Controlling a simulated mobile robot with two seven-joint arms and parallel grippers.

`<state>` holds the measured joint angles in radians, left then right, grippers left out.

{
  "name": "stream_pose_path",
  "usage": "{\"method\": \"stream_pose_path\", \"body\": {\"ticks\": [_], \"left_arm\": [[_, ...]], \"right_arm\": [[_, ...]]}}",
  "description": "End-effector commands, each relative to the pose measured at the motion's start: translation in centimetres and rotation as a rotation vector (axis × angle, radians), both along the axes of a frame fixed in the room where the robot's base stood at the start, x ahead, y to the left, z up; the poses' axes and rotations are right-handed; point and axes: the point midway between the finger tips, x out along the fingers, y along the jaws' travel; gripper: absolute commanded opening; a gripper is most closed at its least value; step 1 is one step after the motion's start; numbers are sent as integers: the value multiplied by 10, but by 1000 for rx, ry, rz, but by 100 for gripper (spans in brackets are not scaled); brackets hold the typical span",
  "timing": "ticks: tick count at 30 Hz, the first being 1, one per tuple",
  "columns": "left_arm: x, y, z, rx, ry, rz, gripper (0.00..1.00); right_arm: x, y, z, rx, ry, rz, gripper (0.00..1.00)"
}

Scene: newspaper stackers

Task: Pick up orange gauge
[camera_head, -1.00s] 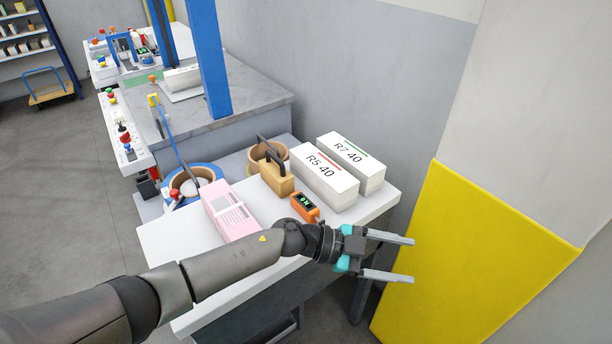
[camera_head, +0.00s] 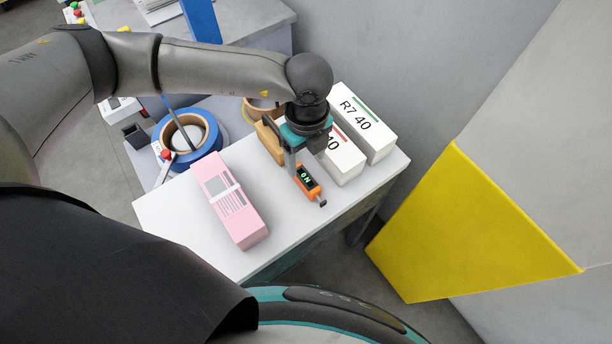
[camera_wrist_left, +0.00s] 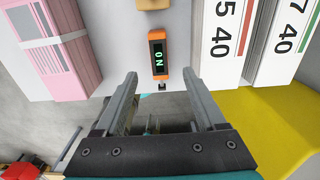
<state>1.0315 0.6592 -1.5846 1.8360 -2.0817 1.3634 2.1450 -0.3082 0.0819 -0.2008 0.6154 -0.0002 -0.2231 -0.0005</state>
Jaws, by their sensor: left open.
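The orange gauge (camera_head: 310,188) lies on the white table (camera_head: 165,212) near its front edge. It has a dark display with green characters and a small dark stem at its near end. My left gripper (camera_head: 308,160) points down over the table, just above and beside the gauge. One finger shows close to the gauge's far end; the other is largely hidden. In the left wrist view the gauge (camera_wrist_left: 158,58) sits ahead, between the lines of the two open fingers (camera_wrist_left: 160,80), with nothing held. My right gripper is out of view.
A pink pack (camera_head: 232,205) lies left of the gauge. A tan handled block (camera_head: 267,140) stands behind. A yellow panel (camera_head: 450,230) is at right.

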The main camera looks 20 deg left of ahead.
Motion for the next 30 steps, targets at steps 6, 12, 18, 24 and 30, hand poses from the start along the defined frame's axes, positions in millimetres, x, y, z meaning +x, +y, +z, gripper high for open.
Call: {"method": "stream_pose_path", "body": {"ticks": [6, 12, 18, 24, 30], "left_arm": [[0, -1, -33, -1, 1, -2, 72], [-1, 0, -46, -2, 1, -3, 72], [-3, 1, -76, -1, 1, -2, 72], [-3, 1, -90, -2, 0, -1, 72], [-3, 1, -90, -2, 0, -1, 72]], "right_arm": [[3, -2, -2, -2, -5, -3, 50], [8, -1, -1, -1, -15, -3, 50], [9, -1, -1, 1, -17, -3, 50], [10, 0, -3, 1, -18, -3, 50], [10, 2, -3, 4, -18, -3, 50]]}}
